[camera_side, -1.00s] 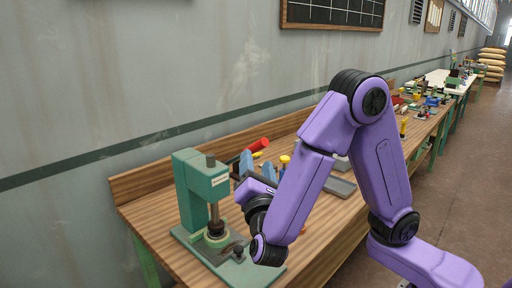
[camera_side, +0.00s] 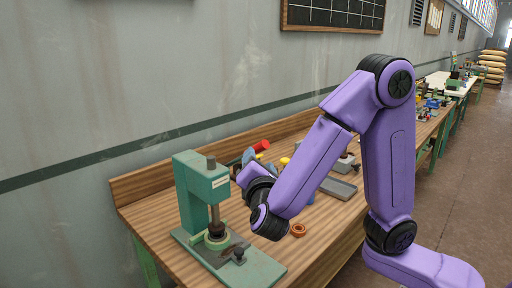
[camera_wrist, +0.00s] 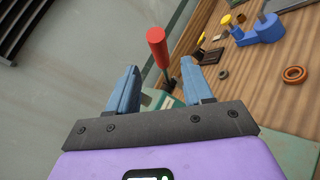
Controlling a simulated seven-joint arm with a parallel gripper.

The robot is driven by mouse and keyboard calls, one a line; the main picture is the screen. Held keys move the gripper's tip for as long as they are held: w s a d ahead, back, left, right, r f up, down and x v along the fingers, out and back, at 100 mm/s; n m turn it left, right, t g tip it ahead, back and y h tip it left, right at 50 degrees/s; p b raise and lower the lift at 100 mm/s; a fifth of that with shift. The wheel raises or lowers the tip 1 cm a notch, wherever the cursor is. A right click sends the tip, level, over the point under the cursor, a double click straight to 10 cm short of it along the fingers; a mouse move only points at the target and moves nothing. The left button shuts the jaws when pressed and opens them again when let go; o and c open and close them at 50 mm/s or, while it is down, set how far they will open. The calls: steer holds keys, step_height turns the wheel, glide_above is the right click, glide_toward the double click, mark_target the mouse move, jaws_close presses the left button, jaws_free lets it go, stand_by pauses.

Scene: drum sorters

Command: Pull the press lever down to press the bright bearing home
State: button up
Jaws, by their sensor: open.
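The green press (camera_side: 202,190) stands on its base plate at the near end of the bench, its steel ram (camera_side: 214,215) above a pale green ring-shaped seat (camera_side: 217,240). I cannot make out the bright bearing there. The lever's red grip (camera_side: 261,146) shows behind the press head. In the wrist view, the red grip (camera_wrist: 157,42) on its dark rod rises ahead of my gripper (camera_wrist: 160,75), seen between the two blue fingers. My gripper is open and empty. The side view shows it beside the press head, partly hidden by my wrist; I cannot tell whether it touches the lever.
A copper-coloured ring (camera_side: 298,230) lies on the bench right of the press. A grey tray (camera_side: 338,188) lies farther back. A blue fixture (camera_wrist: 258,30) and small parts show in the wrist view. The wall runs close behind the bench.

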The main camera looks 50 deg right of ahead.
mark_target(256, 147)
steer(key=x, duration=0.9)
steer(key=shift+w+d, duration=0.25)
steer(key=shift+d, duration=0.05)
jaws_close()
